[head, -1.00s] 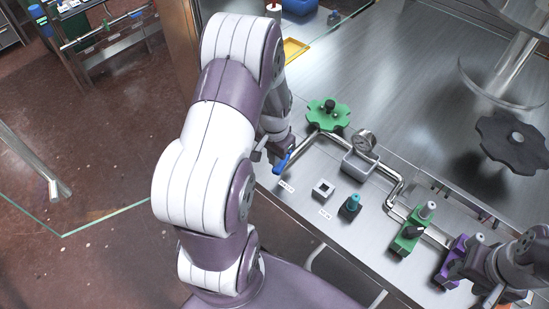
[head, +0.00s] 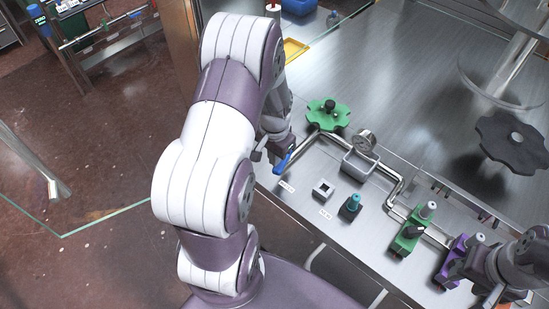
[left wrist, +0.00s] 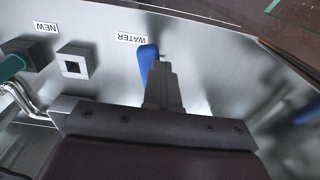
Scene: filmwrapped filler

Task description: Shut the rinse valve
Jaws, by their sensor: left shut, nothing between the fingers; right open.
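A blue lever handle (head: 284,160) sits at the near left end of the steel pipe, beside a small label that reads WATER in the left wrist view. My left gripper (head: 262,155) is at the lever, on its left side in the head view. In the left wrist view, the shut, empty fingers (left wrist: 163,72) are right beside the blue lever (left wrist: 147,62); I cannot tell whether they touch it. My right gripper (head: 492,297) is open at the bottom right, partly hidden by its own wrist.
A green handwheel (head: 328,114), a pressure gauge (head: 364,140) and a grey box (head: 360,165) stand behind the lever. A square socket (head: 323,188), a teal-topped knob (head: 350,207), a green valve block (head: 410,232) and a purple block (head: 452,262) line the bench front.

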